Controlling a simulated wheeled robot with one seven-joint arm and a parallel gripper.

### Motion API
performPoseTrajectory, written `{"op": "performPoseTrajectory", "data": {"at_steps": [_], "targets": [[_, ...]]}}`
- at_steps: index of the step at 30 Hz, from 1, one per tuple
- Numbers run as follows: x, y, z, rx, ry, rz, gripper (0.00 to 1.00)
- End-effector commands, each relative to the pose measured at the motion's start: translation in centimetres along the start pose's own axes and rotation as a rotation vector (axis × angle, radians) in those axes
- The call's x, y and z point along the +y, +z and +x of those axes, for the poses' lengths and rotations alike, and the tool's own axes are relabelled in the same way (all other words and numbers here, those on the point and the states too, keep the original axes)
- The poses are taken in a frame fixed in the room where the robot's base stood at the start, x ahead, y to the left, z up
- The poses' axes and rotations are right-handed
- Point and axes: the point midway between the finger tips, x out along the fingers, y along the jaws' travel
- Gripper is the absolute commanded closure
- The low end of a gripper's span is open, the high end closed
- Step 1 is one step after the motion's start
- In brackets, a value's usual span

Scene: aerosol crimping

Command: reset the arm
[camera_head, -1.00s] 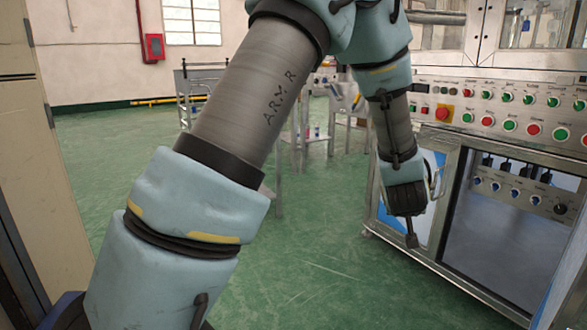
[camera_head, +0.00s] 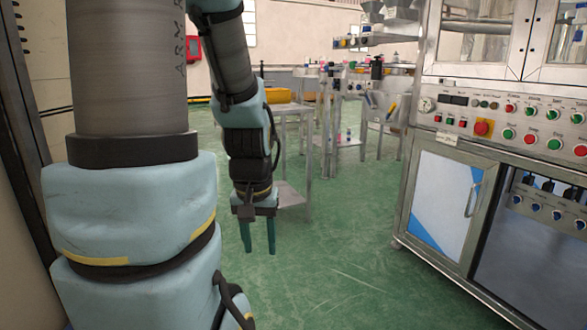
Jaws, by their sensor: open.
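My gripper (camera_head: 258,236) hangs at the end of my folded arm, left of the picture's middle. Its two teal fingers point down and stand apart with nothing between them. Green floor shows behind them. My large upper arm link fills the left side of the view, and the forearm comes down beside it from the top. The gripper is clear of the tables and the machine in the picture.
The crimping machine (camera_head: 462,122) with its button panel stands at the right. Metal tables (camera_head: 292,190) with bottles and a yellow tray (camera_head: 279,96) stand behind my gripper. A wall is close at the far left. Green floor (camera_head: 345,255) lies open in the middle.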

Motion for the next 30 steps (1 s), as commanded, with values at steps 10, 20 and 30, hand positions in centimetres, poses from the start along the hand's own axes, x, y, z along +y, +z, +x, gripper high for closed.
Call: {"op": "performPoseTrajectory", "data": {"at_steps": [10, 20, 30], "targets": [[0.1, -1.6, -10.8, 0.002, 0.001, 0.001, 0.53], [0.1, -3.0, -20.8, 0.002, 0.001, 0.001, 0.53], [0.1, -3.9, -27.6, 0.002, 0.001, 0.001, 0.53]]}}
